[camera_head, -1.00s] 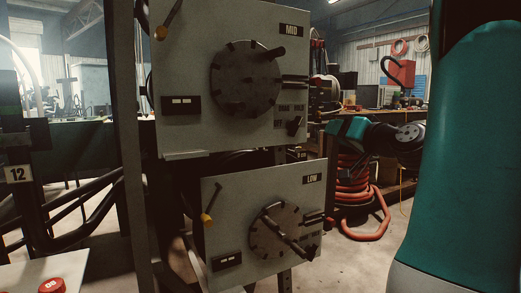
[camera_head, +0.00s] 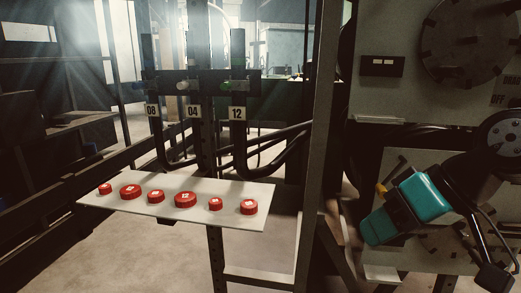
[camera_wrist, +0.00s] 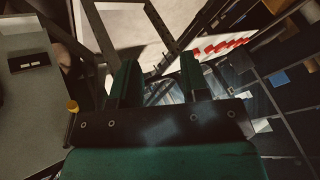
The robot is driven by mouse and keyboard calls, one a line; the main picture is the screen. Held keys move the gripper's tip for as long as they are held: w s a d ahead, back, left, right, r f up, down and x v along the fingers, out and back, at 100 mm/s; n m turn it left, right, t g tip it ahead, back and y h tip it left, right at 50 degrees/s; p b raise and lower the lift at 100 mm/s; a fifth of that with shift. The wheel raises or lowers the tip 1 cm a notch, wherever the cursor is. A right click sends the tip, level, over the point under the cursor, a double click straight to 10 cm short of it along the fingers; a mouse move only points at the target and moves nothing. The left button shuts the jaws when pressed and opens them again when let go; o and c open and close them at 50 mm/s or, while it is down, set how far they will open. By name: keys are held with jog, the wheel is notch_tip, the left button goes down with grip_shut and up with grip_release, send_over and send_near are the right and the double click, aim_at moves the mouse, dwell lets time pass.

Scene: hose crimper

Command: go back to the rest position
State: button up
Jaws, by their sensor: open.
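My gripper (camera_wrist: 157,72) shows in the wrist view with its two dark green fingers apart and nothing between them. It is in free air, with a grey panel (camera_wrist: 28,110) to its left and the white shelf with red caps beyond it to the upper right. In the head view my teal and black arm end hangs in front of the lower crimper panel (camera_head: 385,262) and hides much of it. The fingertips are hard to make out there.
A white shelf (camera_head: 225,219) holds several red round caps. Behind it hang black hoses with tags 08 (camera_head: 152,111), 04 (camera_head: 193,111) and 12 (camera_head: 238,113). A grey upright post (camera_head: 318,130) stands between shelf and panels. The upper panel (camera_head: 385,100) has a dark dial.

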jog(key=s+a+f+n+g+h, duration=0.2)
jog(key=s+a+f+n+g, duration=0.15)
jog(key=s, duration=0.65)
notch_tip(320, 180, up, 30)
jog(key=p, duration=2.9)
jog(key=shift+w+a+f, duration=0.15)
jog(key=shift+w+a, duration=0.05)
jog(key=shift+a, duration=0.15)
jog(key=shift+g, duration=0.25)
